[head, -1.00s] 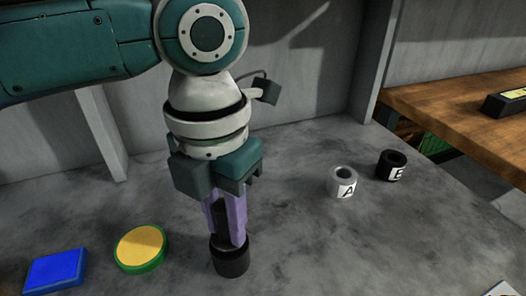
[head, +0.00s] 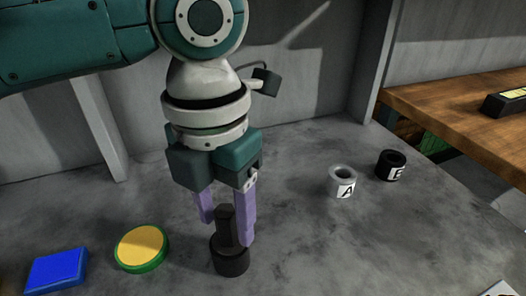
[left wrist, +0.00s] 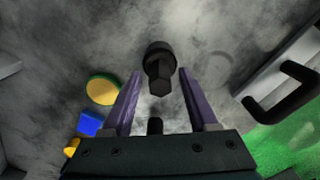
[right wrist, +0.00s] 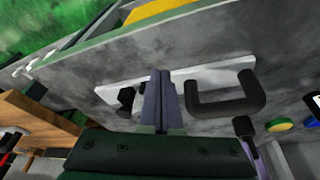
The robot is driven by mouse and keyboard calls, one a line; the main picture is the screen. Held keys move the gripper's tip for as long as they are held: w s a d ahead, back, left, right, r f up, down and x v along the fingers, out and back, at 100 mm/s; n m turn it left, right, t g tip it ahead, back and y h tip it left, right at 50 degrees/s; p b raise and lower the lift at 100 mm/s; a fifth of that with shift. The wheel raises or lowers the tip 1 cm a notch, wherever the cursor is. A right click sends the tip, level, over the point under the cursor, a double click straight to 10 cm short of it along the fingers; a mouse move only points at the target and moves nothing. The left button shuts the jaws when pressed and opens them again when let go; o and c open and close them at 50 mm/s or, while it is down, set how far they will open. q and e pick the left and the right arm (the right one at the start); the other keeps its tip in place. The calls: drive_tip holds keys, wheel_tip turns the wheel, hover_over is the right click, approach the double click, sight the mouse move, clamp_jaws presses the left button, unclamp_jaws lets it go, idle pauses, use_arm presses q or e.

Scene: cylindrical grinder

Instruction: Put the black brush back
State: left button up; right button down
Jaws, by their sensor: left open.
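The black brush (head: 226,225) stands upright on the grey surface, with a wide dark round base and a narrower handle on top. It also shows in the left wrist view (left wrist: 159,66), just beyond and between the fingertips. My left gripper (head: 227,231) is open above it, with its purple fingers on either side of the handle and a gap visible. Whether one finger still touches the handle I cannot tell. My right gripper (right wrist: 162,78) shows only in the right wrist view, with its fingers together and nothing seen between them.
A green-and-yellow disc (head: 141,248) and a blue block (head: 57,270) lie left of the brush. A white ring marked A (head: 342,182) and a black ring marked B (head: 391,165) stand at the right. A black handle (right wrist: 226,104) is near my right gripper.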

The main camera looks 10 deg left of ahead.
use_arm(q)
wheel_tip(320, 180, up, 11)
drive_tip(key=p, duration=0.2)
drive_tip(key=s+d+f+n+t+h, duration=0.2)
drive_tip(key=s+d+f+n+h, duration=0.35)
drive_tip(key=n, duration=1.35)
drive_tip(key=s+a+f+n+y, duration=0.1)
drive_tip(key=s+a+n, duration=0.2)
drive_tip(key=n, duration=0.3)
drive_tip(key=s+a+f+n+t+y, duration=0.1)
drive_tip(key=s+a+f+n+y, duration=0.1)
drive_tip(key=s+a+n, duration=0.2)
drive_tip(key=s+a+f+n+y, duration=0.2)
drive_tip(key=a+n, duration=0.4)
drive_tip(key=n, duration=0.3)
drive_tip(key=shift+s+a+f+t, duration=0.1)
drive_tip(key=shift+s+a+t, duration=0.1)
drive_tip(key=shift+s, duration=0.25)
drive_tip(key=shift+s+a+f+t, duration=0.1)
drive_tip(key=shift+s+a, duration=0.05)
drive_tip(key=shift+s, duration=0.3)
drive_tip(key=shift+r, duration=0.1)
wheel_tip(320, 180, up, 51)
drive_tip(key=p, duration=5.1)
drive_tip(key=shift+r, duration=0.2)
